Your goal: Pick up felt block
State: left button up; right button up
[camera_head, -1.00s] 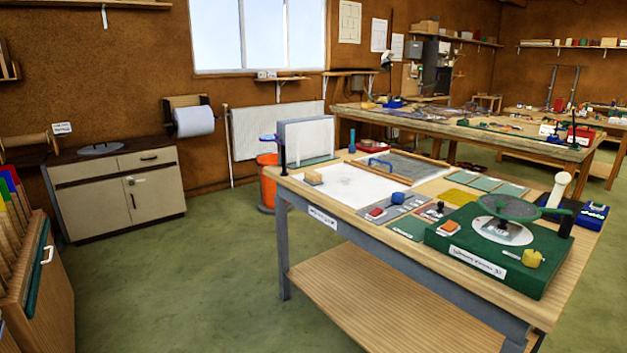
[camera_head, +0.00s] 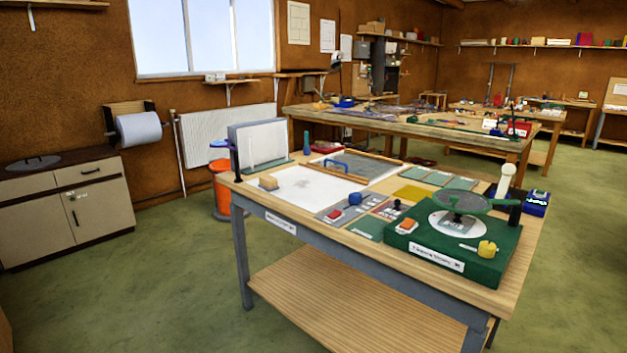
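A small tan block (camera_head: 268,182) sits on the white sheet (camera_head: 312,190) at the left end of the near workbench (camera_head: 408,287); it may be the felt block, but I cannot tell its material at this size. Other small pieces on the bench are a red block (camera_head: 335,215), a blue knob-like piece (camera_head: 355,198) and a red-orange block (camera_head: 407,225). Neither of my grippers is in view.
A green box (camera_head: 480,262) with a round disc (camera_head: 462,200) and yellow knob (camera_head: 487,248) fills the bench's right end. An upright grey-white rack (camera_head: 256,146) stands at its back left. An orange bin (camera_head: 222,187) is behind. Green floor (camera_head: 150,290) is clear at left.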

aim_at(268, 183)
jog(key=i+j+z, duration=0.25)
jog(key=i+j, duration=0.2)
jog(key=j, duration=0.15)
jog(key=i+j+z, duration=0.3)
jog(key=j, duration=0.4)
jog(key=i+j+z, duration=0.1)
jog(key=i+j, duration=0.15)
jog(key=j, duration=0.1)
